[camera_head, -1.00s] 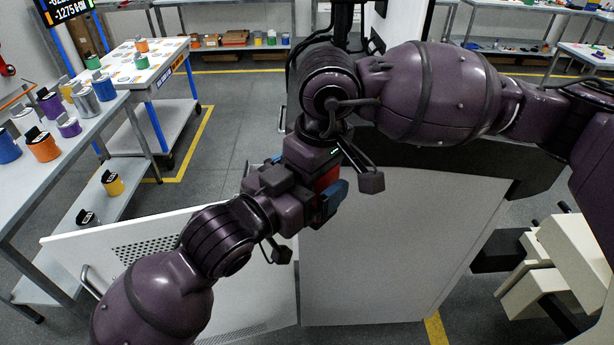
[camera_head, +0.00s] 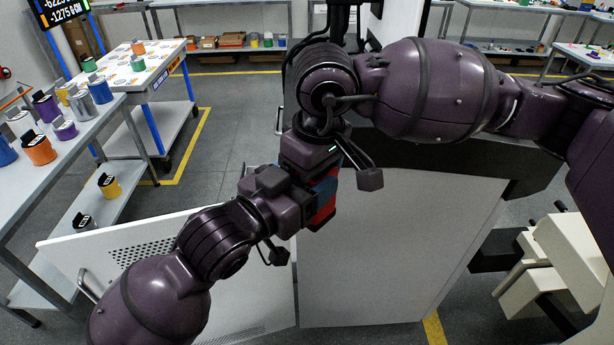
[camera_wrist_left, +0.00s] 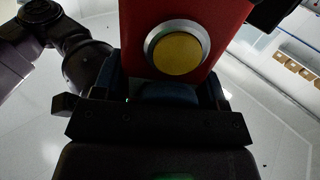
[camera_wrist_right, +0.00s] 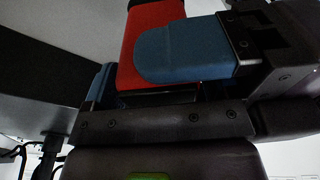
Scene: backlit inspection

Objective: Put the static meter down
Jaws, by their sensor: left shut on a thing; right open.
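The static meter, a red body (camera_head: 325,216), is where my two grippers meet in the head view, above the white cabinet. Its red face with a round yellow button (camera_wrist_left: 177,54) in a silver ring fills the top of the left wrist view. My left gripper (camera_head: 318,192) is shut on the meter. A large blue finger pad lies across the red body (camera_wrist_right: 150,30) in the right wrist view. My right gripper (camera_wrist_right: 155,92) is open, close to the meter's other end. Whether it touches the meter is hidden.
A white panel (camera_head: 200,270) with a perforated patch and a handle stands out to the left of the white cabinet (camera_head: 390,250). A grey bench (camera_head: 50,180) at left holds several coloured cans. A white-topped cart (camera_head: 160,65) stands behind it. The floor between is clear.

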